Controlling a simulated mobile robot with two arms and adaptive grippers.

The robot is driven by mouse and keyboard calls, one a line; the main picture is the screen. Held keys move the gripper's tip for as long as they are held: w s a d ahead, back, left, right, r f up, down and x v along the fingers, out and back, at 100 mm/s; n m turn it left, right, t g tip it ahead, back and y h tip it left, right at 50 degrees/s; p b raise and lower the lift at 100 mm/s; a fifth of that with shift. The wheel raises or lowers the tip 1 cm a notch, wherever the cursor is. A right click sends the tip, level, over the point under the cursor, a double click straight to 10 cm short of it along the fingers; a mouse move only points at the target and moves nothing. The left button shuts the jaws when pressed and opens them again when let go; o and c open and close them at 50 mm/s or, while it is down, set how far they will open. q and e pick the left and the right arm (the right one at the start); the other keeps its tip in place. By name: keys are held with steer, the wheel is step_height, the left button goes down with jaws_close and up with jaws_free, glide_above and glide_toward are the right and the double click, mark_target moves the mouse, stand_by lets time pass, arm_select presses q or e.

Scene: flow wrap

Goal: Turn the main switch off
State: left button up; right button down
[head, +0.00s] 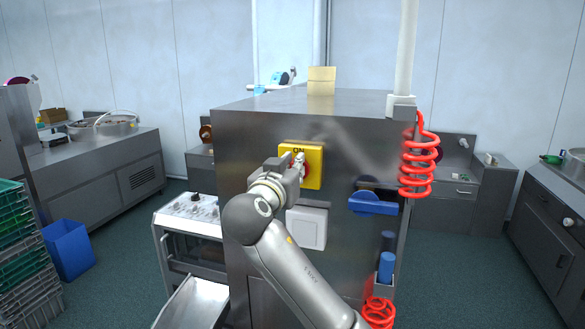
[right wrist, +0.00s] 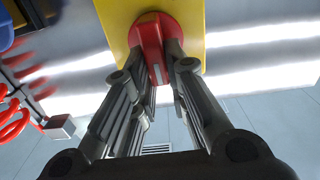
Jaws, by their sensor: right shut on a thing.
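The main switch is a yellow plate (head: 316,171) with the letters ON at its top, on the upper front of the steel machine cabinet. Its red knob (right wrist: 148,30) shows in the right wrist view, with a pale stripe on its grip. My right gripper (head: 299,163) is at the switch and hides much of the knob in the head view. In the right wrist view my right gripper (right wrist: 160,60) is shut on the red knob, a finger on each side. The fingers hide part of the plate's markings. My left gripper is not in view.
A white box (head: 307,228) sits below the switch and a blue handle (head: 373,203) to its right. A red coiled hose (head: 419,165) hangs at the cabinet's right edge. A slanted metal chute (head: 194,303) stands at lower left. Green crates (head: 22,235) are stacked far left.

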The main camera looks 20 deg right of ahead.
steer(key=n, duration=0.5)
steer(key=a+f+n, duration=0.1)
steer(key=n, duration=0.5)
steer(key=w+f+n, duration=0.1)
steer(key=n, duration=0.5)
steer(key=shift+a, duration=0.3)
steer(key=shift+f+n, duration=0.1)
steer(key=shift+n, duration=0.3)
steer(key=c, duration=1.4)
jaws_free()
steer(key=shift+c, duration=0.2)
steer(key=v, duration=1.2)
